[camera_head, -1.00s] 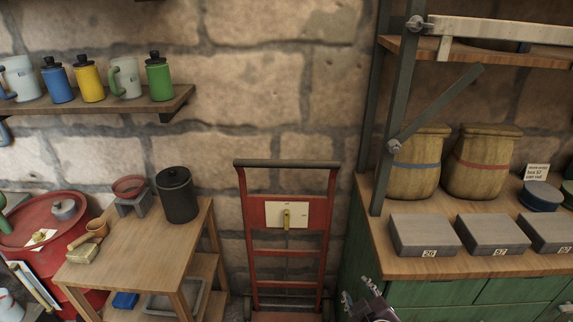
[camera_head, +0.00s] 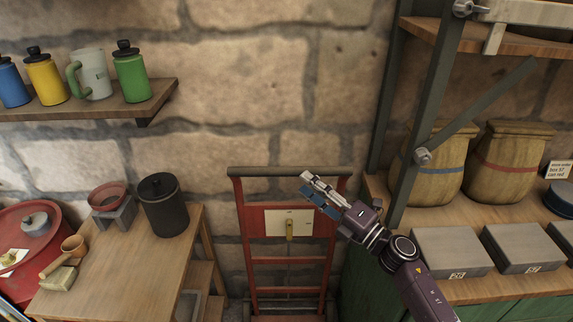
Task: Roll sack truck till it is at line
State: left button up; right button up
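The red sack truck (camera_head: 246,222) stands upright against the stone wall in the middle of the view. It has a dark bar handle across its top and a pale plate with a yellowish lever on its front. My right gripper (camera_head: 309,187) reaches in from the lower right, in front of the truck's upper right part, just below the handle bar in the picture. It seems apart from the handle and holds nothing I can see. Whether its fingers are open or shut is unclear. My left gripper is out of view. No line on the floor shows.
A wooden table (camera_head: 130,265) with a black canister (camera_head: 163,205) stands left of the truck. A green cabinet with a wooden top, grey boxes (camera_head: 450,252) and sacks (camera_head: 436,175) stands to the right. A wall shelf (camera_head: 150,100) holds mugs and flasks.

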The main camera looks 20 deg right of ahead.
aim_at(295, 175)
jog(key=shift+w+a+r+p, duration=0.35)
jog(key=shift+w+a+r, duration=0.3)
jog(key=shift+r, duration=0.05)
jog(key=x, duration=0.3)
jog(key=shift+f, duration=0.15)
jog(key=shift+p+x, duration=0.4)
jog(key=shift+x, duration=0.55)
jog(key=shift+f, duration=0.2)
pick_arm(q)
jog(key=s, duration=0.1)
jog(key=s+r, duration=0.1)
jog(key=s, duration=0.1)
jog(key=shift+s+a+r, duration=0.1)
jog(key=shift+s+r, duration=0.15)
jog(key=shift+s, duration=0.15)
pick_arm(e)
grip_shut()
